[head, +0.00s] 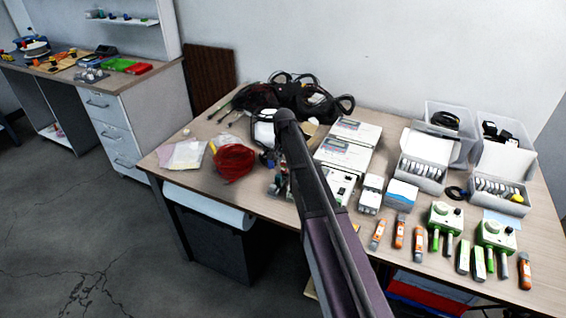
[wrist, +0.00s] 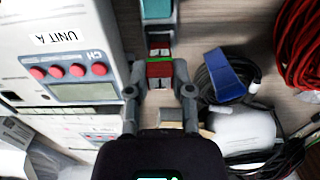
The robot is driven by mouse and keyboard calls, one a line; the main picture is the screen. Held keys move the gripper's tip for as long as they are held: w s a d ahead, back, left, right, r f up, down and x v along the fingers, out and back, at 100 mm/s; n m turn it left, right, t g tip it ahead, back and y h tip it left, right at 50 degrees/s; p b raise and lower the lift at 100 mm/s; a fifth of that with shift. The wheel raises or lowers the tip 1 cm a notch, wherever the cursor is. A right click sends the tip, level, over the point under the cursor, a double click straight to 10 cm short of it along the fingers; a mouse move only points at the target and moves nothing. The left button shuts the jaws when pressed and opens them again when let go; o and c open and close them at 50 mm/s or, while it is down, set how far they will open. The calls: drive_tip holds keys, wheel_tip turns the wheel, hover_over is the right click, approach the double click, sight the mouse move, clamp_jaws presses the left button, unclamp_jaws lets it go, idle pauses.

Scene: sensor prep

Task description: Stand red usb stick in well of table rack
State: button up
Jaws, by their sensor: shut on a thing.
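In the wrist view my gripper (wrist: 160,78) is shut on a small red block, which looks like the red usb stick (wrist: 160,69). Its lower part is hidden by the fingers and the gripper body. In the head view my arm runs across the table, and the gripper and stick cannot be made out.
A white unit marked UNIT A (wrist: 62,40) stands close left of my gripper. A blue piece (wrist: 228,76), dark cables and a red cable coil (wrist: 302,45) lie to the right; the coil also shows in the head view (head: 233,162). White boxes (head: 350,142) crowd the table's middle.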

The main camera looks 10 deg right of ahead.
drive_tip(key=shift+f+b, duration=1.05)
idle(4.2)
drive_tip(key=o, duration=0.9)
drive_tip(key=shift+o, duration=0.2)
drive_tip(key=shift+o, duration=0.6)
drive_tip(key=shift+r, duration=0.15)
drive_tip(key=shift+s+r+p, duration=0.1)
drive_tip(key=shift+r+p, duration=3.3)
drive_tip(key=shift+p, duration=0.15)
